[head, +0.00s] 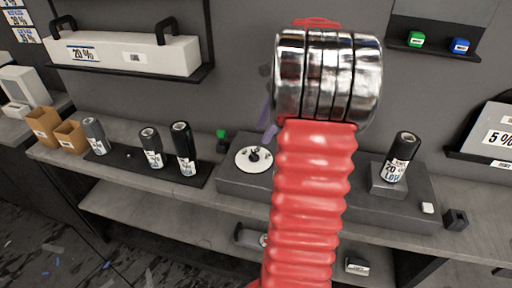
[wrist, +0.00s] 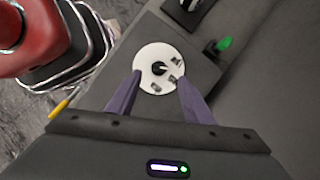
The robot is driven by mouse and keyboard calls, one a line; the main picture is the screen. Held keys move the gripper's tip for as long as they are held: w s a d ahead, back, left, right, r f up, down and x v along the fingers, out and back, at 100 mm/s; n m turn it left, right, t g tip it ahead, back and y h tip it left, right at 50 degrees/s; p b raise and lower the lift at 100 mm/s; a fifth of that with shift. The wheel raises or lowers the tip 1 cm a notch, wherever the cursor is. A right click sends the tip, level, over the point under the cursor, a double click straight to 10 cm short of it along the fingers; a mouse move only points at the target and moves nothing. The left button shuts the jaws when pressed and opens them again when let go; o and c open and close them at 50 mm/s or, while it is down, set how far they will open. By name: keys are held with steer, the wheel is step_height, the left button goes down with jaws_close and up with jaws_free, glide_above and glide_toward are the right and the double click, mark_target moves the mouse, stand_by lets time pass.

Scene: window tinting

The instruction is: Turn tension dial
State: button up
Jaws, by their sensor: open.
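The tension dial (wrist: 147,82) is a white disc with a black centre knob and small dark marks, set on a dark grey block. In the head view the dial (head: 254,159) lies left of my red arm. My gripper (wrist: 160,78) is open in the wrist view, with one purple finger at the left of the disc and one at its right. Both fingertips overlap the disc's edge in the picture; I cannot tell if they touch it.
Several dark rolls with white labels, one of them a tall black roll (head: 183,149), stand on a black mat left of the dial. Another roll (head: 400,158) stands on a grey block at right. A green-tipped item (wrist: 223,44) is close to the dial. Cardboard boxes (head: 43,126) stand far left.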

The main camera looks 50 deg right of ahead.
mark_target(253, 151)
steer(key=x, duration=0.8)
steer(key=shift+f, duration=0.1)
steer(key=shift+w+d, duration=0.1)
steer(key=c, duration=1)
